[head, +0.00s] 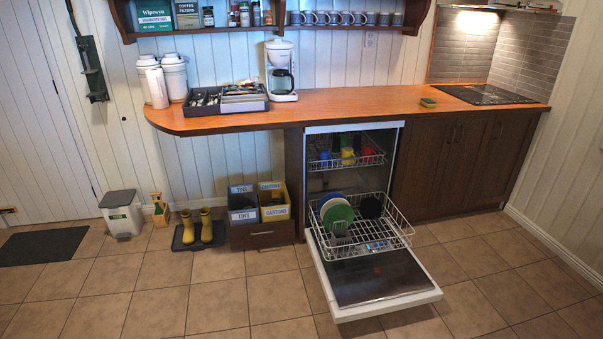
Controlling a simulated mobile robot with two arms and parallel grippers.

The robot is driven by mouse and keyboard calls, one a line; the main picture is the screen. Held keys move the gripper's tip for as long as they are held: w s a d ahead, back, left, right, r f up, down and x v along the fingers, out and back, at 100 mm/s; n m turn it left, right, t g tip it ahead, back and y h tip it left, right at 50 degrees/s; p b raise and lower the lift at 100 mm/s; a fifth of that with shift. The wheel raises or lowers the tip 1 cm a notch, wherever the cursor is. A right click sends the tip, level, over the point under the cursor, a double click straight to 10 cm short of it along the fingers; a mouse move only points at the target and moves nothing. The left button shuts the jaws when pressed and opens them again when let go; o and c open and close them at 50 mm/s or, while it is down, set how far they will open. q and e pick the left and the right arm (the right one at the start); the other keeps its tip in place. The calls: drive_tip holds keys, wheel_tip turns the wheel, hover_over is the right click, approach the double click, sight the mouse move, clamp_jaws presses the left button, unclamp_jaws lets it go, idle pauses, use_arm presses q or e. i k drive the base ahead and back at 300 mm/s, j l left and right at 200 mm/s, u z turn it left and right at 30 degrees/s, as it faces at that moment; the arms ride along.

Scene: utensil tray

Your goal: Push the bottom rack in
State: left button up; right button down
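The dishwasher stands under the counter with its door (385,279) folded down flat toward the floor. The bottom rack (392,241) is pulled out over the open door. It holds a green plate (337,216), a blue plate behind it, dark dishes and a grey cutlery basket (340,237). The top rack (371,160) shows inside the dishwasher with several coloured cups. Neither of my grippers is in view.
The wooden counter (340,102) carries a utensil tray (205,112) and a coffee maker (281,75). Left of the dishwasher are sorting bins (262,232) and yellow boots (206,226). The tiled floor (215,300) in front is clear.

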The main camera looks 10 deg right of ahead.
sight(358, 223)
drive_tip(key=i+u, duration=0.25)
drive_tip(key=i, duration=1.4)
